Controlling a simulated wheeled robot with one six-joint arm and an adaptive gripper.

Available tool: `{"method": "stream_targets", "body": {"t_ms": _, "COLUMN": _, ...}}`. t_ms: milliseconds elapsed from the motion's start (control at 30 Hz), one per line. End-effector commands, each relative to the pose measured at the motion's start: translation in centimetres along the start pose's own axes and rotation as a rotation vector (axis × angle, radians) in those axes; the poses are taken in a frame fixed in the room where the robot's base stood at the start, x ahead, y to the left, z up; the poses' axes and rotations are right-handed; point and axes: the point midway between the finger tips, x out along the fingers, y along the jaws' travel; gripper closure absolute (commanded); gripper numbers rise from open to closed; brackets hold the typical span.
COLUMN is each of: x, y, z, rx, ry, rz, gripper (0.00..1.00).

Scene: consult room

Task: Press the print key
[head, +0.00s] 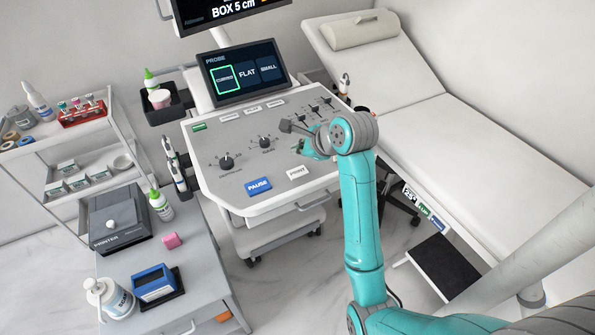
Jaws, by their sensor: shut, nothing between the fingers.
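The print key is most likely the white key (297,172) at the front right of the ultrasound console (230,190), though its lettering is small. A blue key marked PAUSE (258,186) lies to its left. My gripper (299,148) is over the right part of the panel, farther back than the white key and apart from it in the picture. It is shut and empty. Its fingertips are small and partly merged with my wrist, so their height above the panel is hard to tell.
An exam couch (450,130) is on the right. A grey cart (190,250) with a printer (119,218) and bottles stands at the front left.

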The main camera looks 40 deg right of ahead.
Motion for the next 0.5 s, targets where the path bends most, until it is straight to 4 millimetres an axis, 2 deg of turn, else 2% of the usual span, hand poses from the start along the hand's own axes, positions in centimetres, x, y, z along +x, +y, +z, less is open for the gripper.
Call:
{"method": "stream_targets", "body": {"t_ms": 300, "x": 2.7, "y": 2.0, "z": -2.0, "rx": 0.001, "ry": 0.001, "rz": 0.003, "gripper": 1.0}}
{"method": "stream_targets", "body": {"t_ms": 500, "x": 3.5, "y": 2.6, "z": -2.6, "rx": -0.001, "ry": 0.0, "rz": 0.001, "gripper": 1.0}}
